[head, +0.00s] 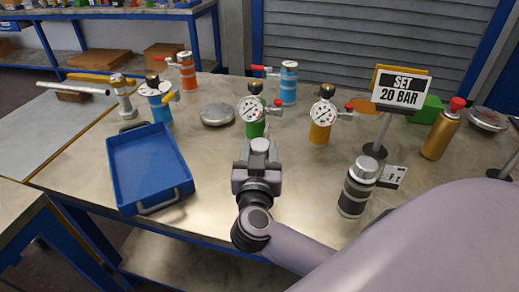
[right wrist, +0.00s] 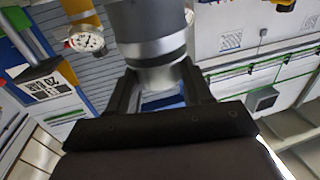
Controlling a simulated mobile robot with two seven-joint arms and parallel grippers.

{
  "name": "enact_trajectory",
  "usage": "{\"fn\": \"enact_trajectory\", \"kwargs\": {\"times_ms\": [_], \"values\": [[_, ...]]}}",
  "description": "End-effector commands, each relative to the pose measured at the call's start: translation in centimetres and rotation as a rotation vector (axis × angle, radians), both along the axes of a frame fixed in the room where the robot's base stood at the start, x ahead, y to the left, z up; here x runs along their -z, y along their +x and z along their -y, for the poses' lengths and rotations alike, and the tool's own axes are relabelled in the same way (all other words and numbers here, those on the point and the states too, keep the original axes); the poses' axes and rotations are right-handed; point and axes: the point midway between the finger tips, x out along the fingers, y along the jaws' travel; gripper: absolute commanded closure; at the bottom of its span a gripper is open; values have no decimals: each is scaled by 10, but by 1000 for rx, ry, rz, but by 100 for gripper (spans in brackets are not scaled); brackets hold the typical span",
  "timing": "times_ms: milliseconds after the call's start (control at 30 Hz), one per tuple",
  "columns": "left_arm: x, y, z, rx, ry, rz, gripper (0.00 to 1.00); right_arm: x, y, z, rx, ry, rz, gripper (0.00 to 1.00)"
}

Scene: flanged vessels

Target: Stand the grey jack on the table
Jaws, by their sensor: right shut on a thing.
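My right gripper (head: 257,172) is in the middle of the head view, over the near part of the table. It is shut on the grey jack (head: 260,145), of which only a small light grey part shows there beyond the fingers. In the right wrist view the jack (right wrist: 155,32) is a grey cylinder with a lighter band and a silvery narrower end. The fingers (right wrist: 160,92) hold that narrower end, and the body runs out of the top of the frame. I cannot tell the jack's exact tilt or its height above the table (head: 215,185). My left gripper is not in view.
A blue tray (head: 148,168) stands left, a silver-and-black flask (head: 357,187) right. Green (head: 252,125) and yellow (head: 320,125) gauged vessels stand just beyond the gripper. A "SET 20 BAR" sign (head: 401,89) and gold bottle (head: 440,132) are farther right. Bare table lies between tray and gripper.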

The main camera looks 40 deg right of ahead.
Motion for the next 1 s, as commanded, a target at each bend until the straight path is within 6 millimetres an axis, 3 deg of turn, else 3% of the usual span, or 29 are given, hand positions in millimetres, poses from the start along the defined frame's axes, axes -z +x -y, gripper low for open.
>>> {"fn": "enact_trajectory", "kwargs": {"times_ms": [33,100,467,800,1000], "values": [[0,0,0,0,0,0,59,-2,0,0,0,-1,7,40],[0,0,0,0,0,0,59,-2,0,0,0,-2,5,20],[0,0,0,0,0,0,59,2,-4,-4,-1,2,-5,20],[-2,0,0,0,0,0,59,1,-45,-36,-2,3,-1,20],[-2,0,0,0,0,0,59,-1,-56,-44,0,0,1,20]]}}
